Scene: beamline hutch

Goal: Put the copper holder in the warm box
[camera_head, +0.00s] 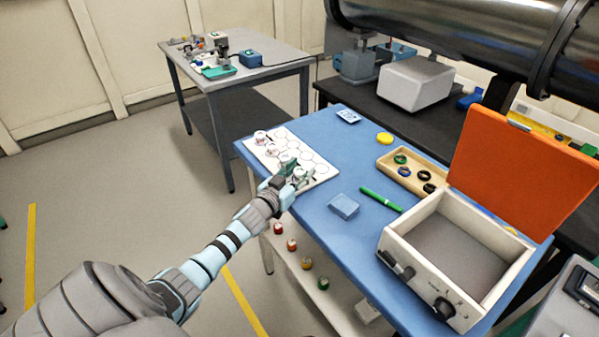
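The warm box is a white box (405,223) with knobs on its front and an open orange lid (520,165). It stands at the right end of the blue table, and the inside that shows is empty. A white board with hexagon marks (318,163) lies at the table's left edge. I cannot tell by colour which is copper. My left gripper (293,170) is low over the board's near part, at the nearest holders. Its fingers are too small to read. My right gripper is out of view.
On the blue table (330,240) are a blue block (343,206), a green pen (381,198), a wooden tray (405,178) with several dark and green rings, and a yellow disc (384,138). Small capped jars (291,245) stand on the shelf below. A grey table (260,72) stands behind.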

